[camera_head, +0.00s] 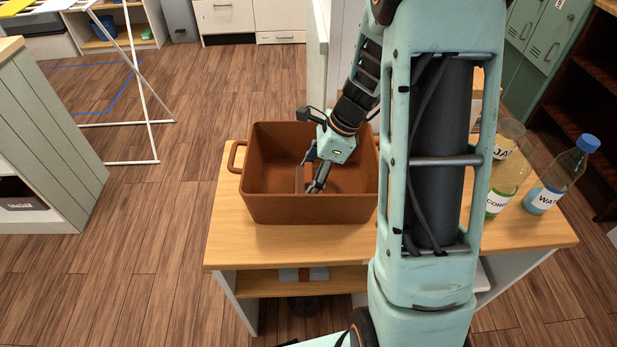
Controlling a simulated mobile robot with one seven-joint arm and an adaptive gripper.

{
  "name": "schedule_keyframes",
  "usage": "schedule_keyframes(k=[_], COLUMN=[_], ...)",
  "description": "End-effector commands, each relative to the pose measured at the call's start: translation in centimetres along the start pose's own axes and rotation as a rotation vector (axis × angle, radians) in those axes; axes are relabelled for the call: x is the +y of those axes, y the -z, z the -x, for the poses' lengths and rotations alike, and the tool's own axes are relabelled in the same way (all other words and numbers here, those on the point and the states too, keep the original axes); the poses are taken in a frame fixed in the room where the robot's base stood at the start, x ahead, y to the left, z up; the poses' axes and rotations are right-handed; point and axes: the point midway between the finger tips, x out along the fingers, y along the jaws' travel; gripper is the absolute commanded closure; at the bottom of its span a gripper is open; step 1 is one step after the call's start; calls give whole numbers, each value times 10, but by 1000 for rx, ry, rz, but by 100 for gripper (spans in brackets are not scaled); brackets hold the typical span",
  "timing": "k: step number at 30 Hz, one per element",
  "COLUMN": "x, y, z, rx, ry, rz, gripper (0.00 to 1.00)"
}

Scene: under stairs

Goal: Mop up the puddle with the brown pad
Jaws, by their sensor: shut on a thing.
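My gripper (314,176) reaches down into a brown bin (310,208) on the wooden table. Its fingers are shut on a narrow brown piece, the brown pad (299,179), which stands edge-on inside the bin. The pad's colour is close to the bin's, so its outline is hard to make out. I cannot tell whether the pad touches the bin floor. No puddle shows in this view; my arm covers part of the table to the right of the bin.
A water bottle with a blue cap (560,178), a green-based bottle (503,190) and a jar (507,140) stand on the table's right side. The table (285,244) is bare in front of the bin. A white rack (140,95) stands at the left.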

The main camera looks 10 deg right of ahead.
Motion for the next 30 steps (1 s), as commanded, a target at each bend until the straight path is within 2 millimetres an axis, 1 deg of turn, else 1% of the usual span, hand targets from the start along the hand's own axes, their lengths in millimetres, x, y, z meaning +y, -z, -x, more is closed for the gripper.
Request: schedule_keyframes(k=[1,30], x=[0,0], y=[-5,-50], z=[13,120], rx=[0,0], ry=[1,0], rz=[1,0], gripper=[57,57])
